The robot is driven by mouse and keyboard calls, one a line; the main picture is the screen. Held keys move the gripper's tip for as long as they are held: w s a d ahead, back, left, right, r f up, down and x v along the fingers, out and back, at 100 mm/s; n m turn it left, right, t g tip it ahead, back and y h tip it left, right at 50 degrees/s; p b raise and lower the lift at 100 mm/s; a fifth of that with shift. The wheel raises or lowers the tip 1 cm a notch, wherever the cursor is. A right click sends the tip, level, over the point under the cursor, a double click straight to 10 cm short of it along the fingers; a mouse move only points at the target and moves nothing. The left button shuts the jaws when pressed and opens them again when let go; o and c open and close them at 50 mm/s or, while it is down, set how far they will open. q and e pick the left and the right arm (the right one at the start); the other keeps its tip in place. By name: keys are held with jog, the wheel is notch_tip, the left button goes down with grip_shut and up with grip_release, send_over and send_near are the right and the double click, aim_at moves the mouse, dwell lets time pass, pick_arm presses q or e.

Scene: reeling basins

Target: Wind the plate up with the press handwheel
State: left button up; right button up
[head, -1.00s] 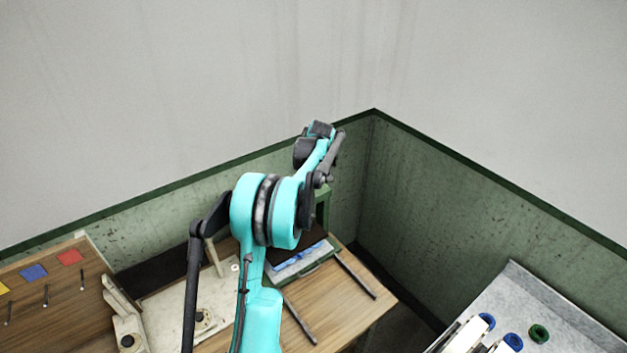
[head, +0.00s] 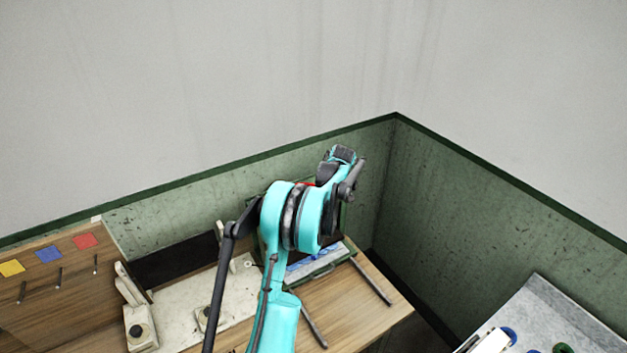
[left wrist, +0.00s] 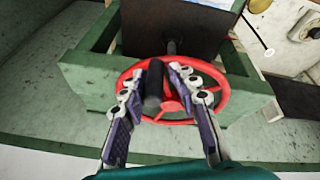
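The red handwheel (left wrist: 222,95) sits on the green press frame (left wrist: 90,85), with a black handle (left wrist: 154,85) standing out from its rim. A dark brown plate (left wrist: 180,25) lies inside the frame behind the wheel. My left gripper (left wrist: 157,72) is open, its two fingers on either side of the handle; the left one is very close to it, and contact is unclear. In the head view a sliver of the red wheel (head: 307,184) shows behind my turquoise arm, which hides much of the press. My right gripper is not in view.
A wooden table (head: 355,320) carries dark bars and a tray with blue items (head: 300,268). A pale board (head: 180,305) is left of my arm. Coloured squares (head: 49,254) lie farther left. A grey table (head: 545,305) with spools stands right. Green walls close the corner behind.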

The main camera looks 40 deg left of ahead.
pick_arm(q)
jog(key=w+a+n+p, duration=0.1)
jog(key=w+n, duration=0.1)
jog(key=w+n+p, duration=0.2)
jog(key=n, duration=0.1)
jog(key=w+a+n+p, duration=0.1)
jog(key=n, duration=0.1)
jog(key=shift+w+a+r+n+p, duration=0.1)
jog(key=shift+w+a+n+p, duration=0.2)
jog(key=shift+w+a+p, duration=0.1)
jog(key=n, duration=0.1)
jog(key=w+a+n+b, duration=0.1)
jog(key=a+n+b, duration=0.1)
jog(key=shift+w+a+f+n, duration=0.15)
jog(key=shift+w+f+n, duration=0.15)
jog(key=shift+f+n, duration=0.1)
jog(key=a+n, duration=0.1)
jog(key=n, duration=0.1)
jog(key=a+n, duration=0.2)
jog(key=n, duration=0.1)
jog(key=a+n, duration=0.2)
jog(key=shift+w+a+r+b, duration=0.2)
jog(key=shift+w+b, duration=0.15)
jog(key=shift+a+n, duration=0.25)
jog(key=shift+n, duration=0.35)
jog(key=shift+s+a+r+n, duration=0.1)
jog(key=shift+a+n, duration=0.15)
jog(key=shift+n, duration=0.35)
jog(key=shift+s+a, duration=0.1)
